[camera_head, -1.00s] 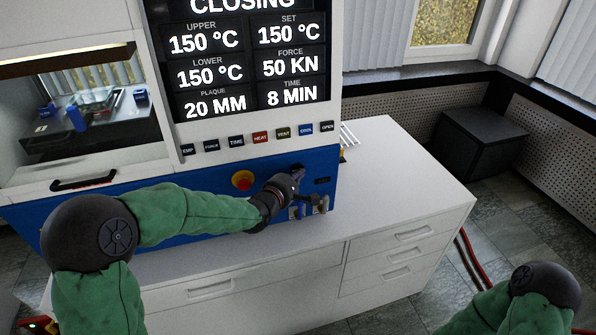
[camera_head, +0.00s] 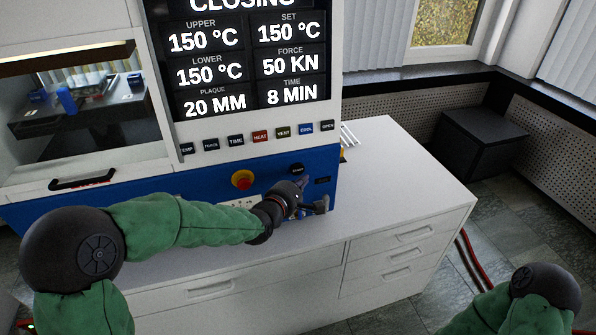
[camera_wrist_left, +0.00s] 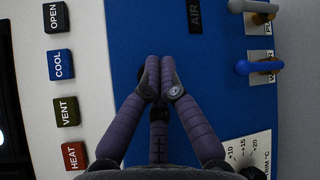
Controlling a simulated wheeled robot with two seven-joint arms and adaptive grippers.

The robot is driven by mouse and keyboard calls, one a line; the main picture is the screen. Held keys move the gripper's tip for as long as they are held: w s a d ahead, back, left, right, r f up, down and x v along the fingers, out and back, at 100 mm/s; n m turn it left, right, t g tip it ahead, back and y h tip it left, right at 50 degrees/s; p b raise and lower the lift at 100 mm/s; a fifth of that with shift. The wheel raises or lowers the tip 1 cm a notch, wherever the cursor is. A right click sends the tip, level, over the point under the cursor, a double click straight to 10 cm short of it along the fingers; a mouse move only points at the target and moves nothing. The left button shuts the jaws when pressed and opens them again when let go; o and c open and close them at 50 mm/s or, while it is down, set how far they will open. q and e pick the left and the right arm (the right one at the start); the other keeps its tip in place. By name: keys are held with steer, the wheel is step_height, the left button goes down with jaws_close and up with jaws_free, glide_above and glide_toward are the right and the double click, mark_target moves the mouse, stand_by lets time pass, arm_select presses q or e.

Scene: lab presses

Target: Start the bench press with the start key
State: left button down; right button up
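The bench press shows "CLOSING" on its display (camera_head: 246,60), with 150 °C, 50 KN and 8 MIN. The start key (camera_head: 297,169) is a small dark button on the blue lower panel. My left gripper (camera_head: 304,184) is just below and right of it, apparently apart from it in the picture. In the left wrist view the fingers (camera_wrist_left: 158,75) are shut together with nothing visible between them, over the blue panel. They cover the area around the key there.
A red emergency stop (camera_head: 242,180) on a yellow base sits left of the key. A row of labelled keys, including HEAT (camera_head: 260,137), runs above. Valve levers (camera_head: 318,206) stand close below my left gripper. The white bench top (camera_head: 400,180) is clear to the right.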

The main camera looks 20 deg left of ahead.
arm_select(q)
steer(key=s+d, duration=0.1)
steer(key=s, duration=0.1)
steer(key=shift+s+d, duration=0.4)
stand_by(0.6)
steer(key=s+d+f+m+g, duration=0.1)
steer(key=s+f+m+g, duration=0.2)
steer(key=f, duration=0.6)
steer(key=s+d+f+m+g, duration=0.1)
steer(key=s+f+m+g, duration=0.2)
steer(key=f, duration=0.7)
steer(key=s+d+f+m+g, duration=0.1)
steer(key=s+f+m+g, duration=0.2)
steer(key=f, duration=0.6)
steer(key=s+d+f+m+g, duration=0.2)
steer(key=s+f+m, duration=0.3)
steer(key=s, duration=0.5)
steer(key=s+d+f+m+g+h, duration=0.1)
steer(key=s+f+m+g, duration=0.2)
steer(key=s+f+m, duration=0.3)
steer(key=s+f, duration=0.4)
steer(key=shift+d+g, duration=0.4)
